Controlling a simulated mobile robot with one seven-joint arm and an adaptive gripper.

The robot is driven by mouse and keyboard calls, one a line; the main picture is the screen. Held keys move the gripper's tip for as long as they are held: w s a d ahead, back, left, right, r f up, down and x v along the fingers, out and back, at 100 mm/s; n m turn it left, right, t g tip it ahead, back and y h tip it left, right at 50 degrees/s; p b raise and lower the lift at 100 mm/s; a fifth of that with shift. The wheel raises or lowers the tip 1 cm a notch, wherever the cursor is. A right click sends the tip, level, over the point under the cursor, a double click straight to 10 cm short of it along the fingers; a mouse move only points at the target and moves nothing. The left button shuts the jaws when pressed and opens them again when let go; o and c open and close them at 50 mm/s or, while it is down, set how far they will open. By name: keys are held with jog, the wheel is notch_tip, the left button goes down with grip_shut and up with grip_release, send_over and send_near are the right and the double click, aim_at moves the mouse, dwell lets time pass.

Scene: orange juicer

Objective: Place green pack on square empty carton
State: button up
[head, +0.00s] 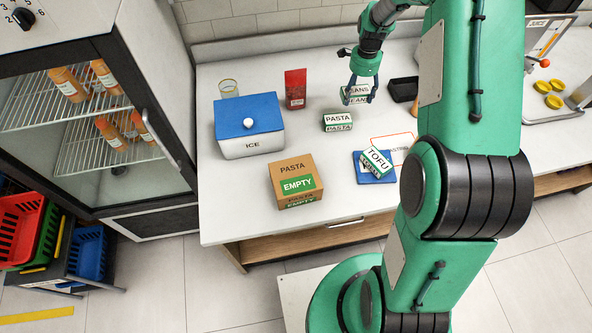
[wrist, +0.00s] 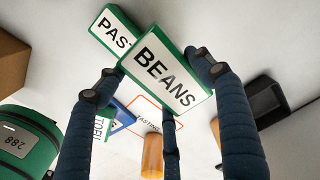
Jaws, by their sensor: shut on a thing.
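My gripper (head: 358,94) is shut on a green and white pack labelled BEANS (head: 357,89), held above the counter; the pack also shows between the fingers in the wrist view (wrist: 167,68). A green and white PASTA pack (head: 338,122) lies on the counter below and left of the gripper; it also shows behind the held pack in the wrist view (wrist: 110,30). A brown square carton (head: 291,168) with a green EMPTY label stands near the front edge, left of and nearer than the gripper. A TOFU pack (head: 376,160) lies tilted on a blue tray (head: 377,179).
An ICE box (head: 250,147) with blue lid, a red pack (head: 295,88) and a glass (head: 229,88) stand on the left. A black tray (head: 403,89) lies right of my gripper. Clear counter lies between the PASTA pack and the carton.

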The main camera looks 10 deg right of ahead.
jog(key=shift+n, duration=0.3)
jog(key=s+a+r+p, duration=0.1)
jog(key=s+a+p, duration=0.2)
jog(key=s+a, duration=0.5)
jog(key=s+a+r+p, duration=0.1)
jog(key=s+a+p, duration=0.2)
jog(key=s+a, duration=0.5)
jog(key=s+a+r+p, duration=0.1)
jog(key=s+a+p, duration=0.2)
jog(key=s+a, duration=0.5)
jog(key=shift+s+p, duration=0.35)
jog(key=shift+s, duration=4)
jog(key=s+a+r+p, duration=0.1)
jog(key=s+p, duration=0.1)
jog(key=s, duration=0.8)
jog(key=shift+s+a, duration=0.15)
jog(key=shift+s, duration=0.2)
send_over(296, 179)
jog(key=shift+f+p, duration=0.3)
jog(key=shift+f, duration=0.5)
jog(key=shift+f, duration=1.75)
